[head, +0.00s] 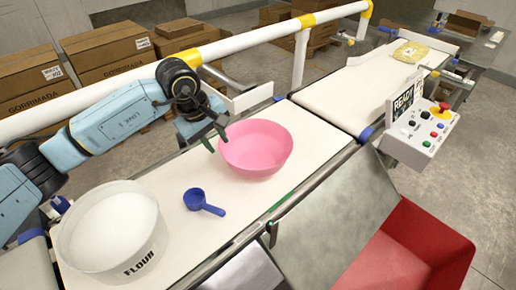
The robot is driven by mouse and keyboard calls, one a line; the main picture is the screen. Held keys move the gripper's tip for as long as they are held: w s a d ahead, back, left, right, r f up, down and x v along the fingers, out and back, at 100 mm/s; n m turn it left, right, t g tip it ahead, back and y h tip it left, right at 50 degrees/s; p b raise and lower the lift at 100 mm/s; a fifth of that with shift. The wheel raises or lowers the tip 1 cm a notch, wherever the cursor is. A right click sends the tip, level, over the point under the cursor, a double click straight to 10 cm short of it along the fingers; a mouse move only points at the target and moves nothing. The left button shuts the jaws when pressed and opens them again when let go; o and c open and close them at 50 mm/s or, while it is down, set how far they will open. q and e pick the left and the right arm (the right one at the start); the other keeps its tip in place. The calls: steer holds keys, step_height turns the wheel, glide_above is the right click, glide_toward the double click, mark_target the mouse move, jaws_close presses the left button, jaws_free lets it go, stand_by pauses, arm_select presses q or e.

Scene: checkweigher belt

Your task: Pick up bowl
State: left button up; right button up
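A pink bowl (256,150) stands upright on the white belt (237,204), in the middle of the head view. My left gripper (215,136) is at the bowl's left rim, pointing down. Its dark fingers are apart, and one lies close to the rim. I cannot tell whether it touches the bowl. The bowl looks empty. My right gripper is not in view.
A white tub of flour (112,232) and a blue scoop (203,202) are on the belt at the left. A control box (421,131) stands at the right, above a red bin (408,250). A yellow and white rail (235,47) runs behind the belt.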

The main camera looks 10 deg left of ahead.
mark_target(226, 160)
arm_select(q)
steer(key=x, duration=1)
steer(key=shift+w+a+f+p, duration=0.15)
steer(key=shift+a+p, duration=0.2)
steer(key=shift+a, duration=0.05)
jaws_close()
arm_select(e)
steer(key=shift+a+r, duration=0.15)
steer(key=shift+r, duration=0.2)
